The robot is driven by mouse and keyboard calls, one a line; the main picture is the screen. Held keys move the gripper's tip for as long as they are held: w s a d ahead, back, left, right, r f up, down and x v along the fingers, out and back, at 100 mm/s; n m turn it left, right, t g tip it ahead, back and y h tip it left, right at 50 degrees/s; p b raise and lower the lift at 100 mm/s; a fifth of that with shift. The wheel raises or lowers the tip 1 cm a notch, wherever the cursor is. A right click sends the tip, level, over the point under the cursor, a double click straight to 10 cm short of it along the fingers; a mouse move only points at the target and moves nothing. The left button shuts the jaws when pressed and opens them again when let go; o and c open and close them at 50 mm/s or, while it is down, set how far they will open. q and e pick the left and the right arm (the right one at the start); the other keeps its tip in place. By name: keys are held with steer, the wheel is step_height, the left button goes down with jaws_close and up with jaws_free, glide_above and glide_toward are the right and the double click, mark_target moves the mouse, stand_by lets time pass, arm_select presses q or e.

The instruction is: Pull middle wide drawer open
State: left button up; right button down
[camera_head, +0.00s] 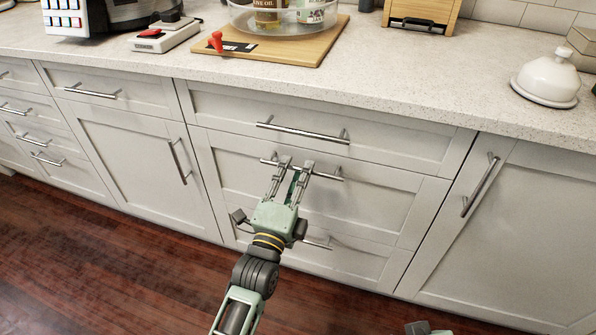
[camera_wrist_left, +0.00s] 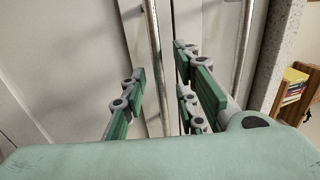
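The middle wide drawer (camera_head: 375,208) is a white panel in the centre cabinet, looking shut and flush with its neighbours. Its silver bar handle (camera_head: 328,177) runs across its upper part. My left gripper (camera_head: 293,166) is at the middle of this handle, hiding part of it. In the left wrist view the handle (camera_wrist_left: 154,50) passes between the fingers (camera_wrist_left: 160,75), which stand apart on either side of it. I cannot tell whether either finger touches it. A small green and dark part of my right arm shows at the bottom edge of the head view; its fingers are not visible.
The top wide drawer's handle (camera_head: 300,132) is just above, and shows beside the fingers in the wrist view (camera_wrist_left: 243,45). A lower drawer handle (camera_head: 317,244) is partly hidden by my arm. Cabinet doors flank the drawers. The wooden floor (camera_head: 130,270) in front is clear.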

arm_select(q)
steer(key=shift+x, duration=0.95)
steer(key=shift+c, duration=0.5)
jaws_close()
